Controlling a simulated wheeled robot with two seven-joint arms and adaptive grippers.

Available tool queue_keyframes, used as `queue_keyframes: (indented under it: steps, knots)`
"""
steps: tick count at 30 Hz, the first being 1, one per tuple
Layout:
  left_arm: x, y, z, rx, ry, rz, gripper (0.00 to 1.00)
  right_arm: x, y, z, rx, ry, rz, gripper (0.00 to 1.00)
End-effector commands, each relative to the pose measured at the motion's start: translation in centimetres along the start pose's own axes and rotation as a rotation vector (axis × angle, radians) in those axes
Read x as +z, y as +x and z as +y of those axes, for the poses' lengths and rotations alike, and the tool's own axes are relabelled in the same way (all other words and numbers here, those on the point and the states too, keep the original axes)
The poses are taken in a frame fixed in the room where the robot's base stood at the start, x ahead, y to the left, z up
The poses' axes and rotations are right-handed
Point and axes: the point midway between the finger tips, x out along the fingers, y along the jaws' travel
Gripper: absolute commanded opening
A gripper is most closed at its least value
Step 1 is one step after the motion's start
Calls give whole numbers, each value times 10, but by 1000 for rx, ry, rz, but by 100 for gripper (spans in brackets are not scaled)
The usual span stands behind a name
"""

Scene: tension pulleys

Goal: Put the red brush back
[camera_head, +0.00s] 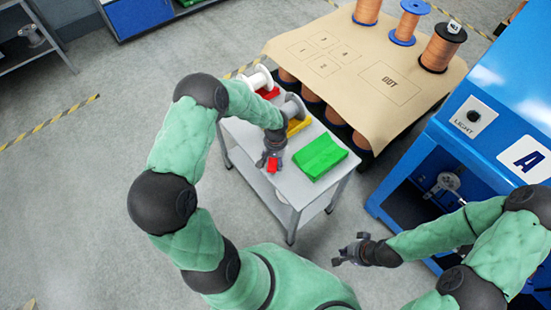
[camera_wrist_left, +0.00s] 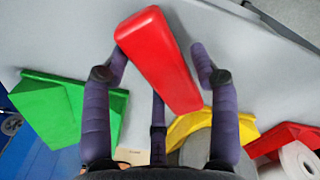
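The red brush (camera_head: 272,164) shows as a small red block at my left gripper (camera_head: 268,158), over the near part of the grey cart top. In the left wrist view, the brush (camera_wrist_left: 160,60) is a long red block lying slantwise between the spread fingers of my left gripper (camera_wrist_left: 160,58). Its left edge is close to the left fingertip; a narrow gap shows at the right fingertip. Whether any finger touches it is unclear. My right gripper (camera_head: 350,250) is open and empty, low over the floor right of the cart.
On the cart (camera_head: 250,147) are a green holder (camera_head: 320,156), a yellow holder (camera_head: 298,126) and a red holder (camera_head: 268,92), with pale spools by the last two. A brown table (camera_head: 340,50) with copper spools stands behind. A blue machine (camera_head: 480,105) stands right.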

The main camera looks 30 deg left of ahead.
Motion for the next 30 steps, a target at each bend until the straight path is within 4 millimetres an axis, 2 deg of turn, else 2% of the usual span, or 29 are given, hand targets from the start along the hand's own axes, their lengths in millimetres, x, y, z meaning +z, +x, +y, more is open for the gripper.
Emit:
queue_keyframes:
  steps: [14,17,24,30]
  knots:
    - [0,-7,0,0,0,1,72,0,-6,-2,0,0,0,0]
    - [-1,-23,0,0,1,3,72,0,-12,-4,0,0,0,0]
    - [-1,-73,0,1,-1,4,72,1,-31,-11,0,0,0,0]
    - [-1,-106,0,1,0,3,72,2,-42,-15,0,0,0,0]
